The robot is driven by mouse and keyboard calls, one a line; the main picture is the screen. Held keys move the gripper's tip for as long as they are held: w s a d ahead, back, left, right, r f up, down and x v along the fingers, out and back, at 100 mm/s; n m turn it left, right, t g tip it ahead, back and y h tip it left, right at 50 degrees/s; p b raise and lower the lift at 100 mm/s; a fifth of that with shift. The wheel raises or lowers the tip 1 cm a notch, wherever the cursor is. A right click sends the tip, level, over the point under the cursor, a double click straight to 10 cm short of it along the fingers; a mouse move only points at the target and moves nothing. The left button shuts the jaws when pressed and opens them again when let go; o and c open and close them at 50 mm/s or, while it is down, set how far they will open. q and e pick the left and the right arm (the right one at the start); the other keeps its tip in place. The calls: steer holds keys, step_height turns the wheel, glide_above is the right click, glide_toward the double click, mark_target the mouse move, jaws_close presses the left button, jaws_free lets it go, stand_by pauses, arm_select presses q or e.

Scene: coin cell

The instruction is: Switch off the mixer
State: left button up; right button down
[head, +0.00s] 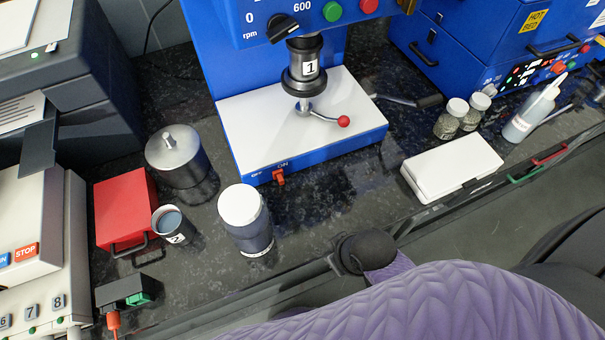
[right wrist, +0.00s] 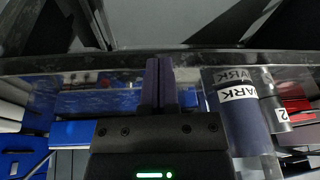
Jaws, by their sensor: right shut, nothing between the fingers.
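The mixer is a blue machine with a white base plate (head: 335,108) at the top middle of the head view. A red toggle switch (head: 278,178) sits on its front edge, beside the labels OFF and ON and nearer to ON. A black rpm knob (head: 283,28), a green button (head: 331,11) and a red button (head: 368,6) are on its upper panel. My right gripper (right wrist: 159,62) is shut and empty in the right wrist view. Its fingers do not show in the head view, where my purple arm crosses the lower right. My left gripper is not in view.
A white-lidded jar (head: 240,206) stands left of the switch, near the counter edge. A cup marked 2 (head: 170,222), a metal pot (head: 178,150) and a red box (head: 122,205) are farther left. A white case (head: 452,166) lies right. The counter before the switch is clear.

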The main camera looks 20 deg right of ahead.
mark_target(280, 178)
steer(key=w+r+y, duration=0.1)
steer(key=w, duration=0.1)
steer(key=w+r+y, duration=0.1)
steer(key=w, duration=0.2)
steer(key=w+r+n, duration=0.1)
steer(key=w, duration=0.1)
steer(key=shift+w+d+t+y, duration=0.25)
steer(key=shift+d+t+y, duration=0.05)
steer(key=shift+d+y, duration=0.1)
steer(key=w+d+r+m+t+y, duration=0.1)
steer(key=w+d+r+y, duration=0.1)
steer(key=w+d+r, duration=0.4)
steer(key=shift+w+d+r+m, duration=0.15)
steer(key=shift+w+r+m, duration=0.25)
steer(key=shift+w+r, duration=0.5)
steer(key=shift+w+f, duration=0.1)
steer(key=shift+f, duration=0.05)
steer(key=b+x, duration=0.4)
steer(key=x, duration=0.6)
steer(key=shift+f+b, duration=0.35)
steer(key=shift+f, duration=0.05)
steer(key=a, duration=0.1)
steer(key=a+p, duration=0.1)
steer(key=a, duration=0.1)
steer(key=shift+r, duration=0.4)
steer(key=shift+a, duration=0.5)
steer(key=shift+a, duration=0.1)
